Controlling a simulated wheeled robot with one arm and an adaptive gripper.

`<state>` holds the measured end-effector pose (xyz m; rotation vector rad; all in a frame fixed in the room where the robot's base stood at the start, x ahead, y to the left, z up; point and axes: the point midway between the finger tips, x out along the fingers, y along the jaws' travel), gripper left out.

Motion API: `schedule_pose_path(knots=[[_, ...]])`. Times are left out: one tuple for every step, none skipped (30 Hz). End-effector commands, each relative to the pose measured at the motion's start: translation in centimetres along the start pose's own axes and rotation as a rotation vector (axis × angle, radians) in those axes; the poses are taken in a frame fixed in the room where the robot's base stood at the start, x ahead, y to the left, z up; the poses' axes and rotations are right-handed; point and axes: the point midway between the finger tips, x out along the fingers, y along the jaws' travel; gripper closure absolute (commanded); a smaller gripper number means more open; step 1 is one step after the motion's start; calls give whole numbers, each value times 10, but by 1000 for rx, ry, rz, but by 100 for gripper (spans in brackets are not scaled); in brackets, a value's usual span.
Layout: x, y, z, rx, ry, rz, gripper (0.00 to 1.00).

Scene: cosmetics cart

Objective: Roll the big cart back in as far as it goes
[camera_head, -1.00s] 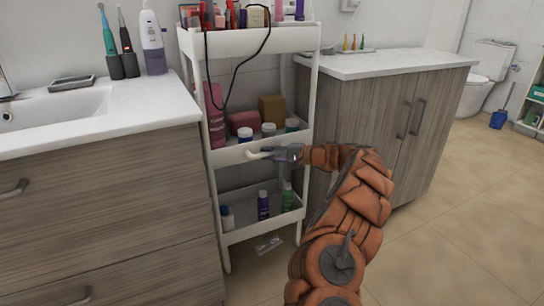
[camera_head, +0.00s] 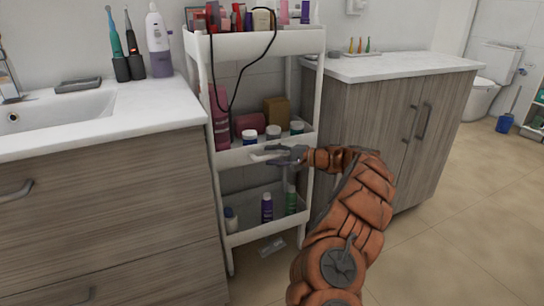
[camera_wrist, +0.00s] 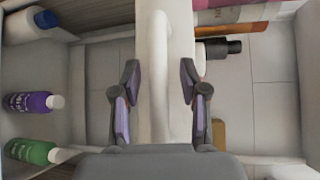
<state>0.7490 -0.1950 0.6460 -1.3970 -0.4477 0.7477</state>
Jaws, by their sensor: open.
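The tall white three-tier cart (camera_head: 243,43) stands upright in the gap between the sink cabinet and the right cabinet. Its front left post is close beside the sink cabinet's front corner. A white bar handle (camera_head: 262,156) sticks out from the front of its middle tier. My gripper (camera_head: 287,155) is at this handle, with its fingers apart. In the wrist view the handle (camera_wrist: 160,60) runs between the two open fingers, with a visible gap on each side. The cart's rear wheels are hidden.
The wood-fronted sink cabinet (camera_head: 100,205) is at left, the grey wood cabinet (camera_head: 375,135) at right. Bottles and boxes fill the tiers, and a black cable (camera_head: 240,75) hangs from the top. A small clear item (camera_head: 272,246) lies beneath the cart. Floor is open at right.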

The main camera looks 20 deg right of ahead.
Motion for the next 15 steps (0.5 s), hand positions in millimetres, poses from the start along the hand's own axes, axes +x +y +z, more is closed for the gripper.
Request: schedule_pose_path(knots=[[0,0,0,0,0,0,57],[0,0,0,0,0,0,57],[0,0,0,0,0,0,57],[-1,0,0,0,-1,0,57],[-2,0,0,0,-1,0,57],[-4,0,0,0,0,0,57],[-7,0,0,0,0,-1,57],[-10,-1,0,0,0,-2,57],[-14,-1,0,0,-1,-2,57],[-19,-1,0,-1,-1,-2,57],[-24,-1,0,-1,-1,-2,57],[-31,-1,0,-1,-1,-2,57],[-37,-1,0,-1,0,-3,57],[-43,-1,0,-2,1,-2,57],[-50,-1,0,-2,2,-1,57]])
